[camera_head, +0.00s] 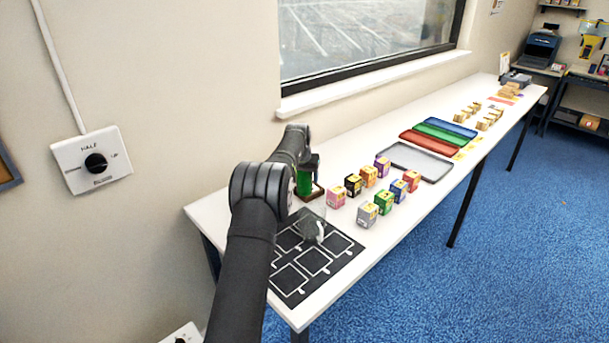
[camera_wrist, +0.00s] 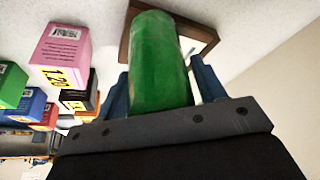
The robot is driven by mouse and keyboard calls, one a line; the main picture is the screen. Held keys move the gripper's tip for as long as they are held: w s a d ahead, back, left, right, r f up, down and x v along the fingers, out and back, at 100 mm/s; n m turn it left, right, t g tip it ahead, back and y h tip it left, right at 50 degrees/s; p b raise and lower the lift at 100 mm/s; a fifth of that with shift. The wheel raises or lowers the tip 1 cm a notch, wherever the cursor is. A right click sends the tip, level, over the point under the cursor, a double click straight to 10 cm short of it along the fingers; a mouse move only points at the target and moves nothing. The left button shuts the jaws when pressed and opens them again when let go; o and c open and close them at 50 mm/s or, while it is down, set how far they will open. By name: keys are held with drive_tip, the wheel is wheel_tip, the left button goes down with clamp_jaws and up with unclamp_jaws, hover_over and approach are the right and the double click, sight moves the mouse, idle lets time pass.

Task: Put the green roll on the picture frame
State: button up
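The green roll (camera_head: 304,183) is upright at the table's wall side, just beyond my wrist. In the wrist view the roll (camera_wrist: 160,60) sits between my gripper's two fingers (camera_wrist: 165,88), which appear to press its sides. In the head view my gripper (camera_head: 306,168) is largely hidden behind my arm. The picture frame (camera_head: 319,191), brown-edged, lies flat on the table at the roll's foot. In the wrist view the frame (camera_wrist: 206,34) shows behind the roll's far end. I cannot tell whether the roll touches the frame.
Several small boxes (camera_head: 368,214) in mixed colours stand right of the frame. A black mat (camera_head: 290,278) with white outlines lies in front, with a clear glass-like object (camera_head: 313,230) on it. A grey tray (camera_head: 420,161) and coloured trays (camera_head: 432,142) lie farther along the table.

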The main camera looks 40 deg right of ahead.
drive_tip(key=shift+o, duration=0.6)
drive_tip(key=shift+r, duration=0.3)
drive_tip(key=v, duration=1.1)
drive_tip(key=shift+r, duration=0.4)
drive_tip(key=shift+a+f, duration=0.1)
drive_tip(key=x, duration=1.2)
drive_tip(key=shift+s+a, duration=0.1)
drive_tip(key=shift+r, duration=1.15)
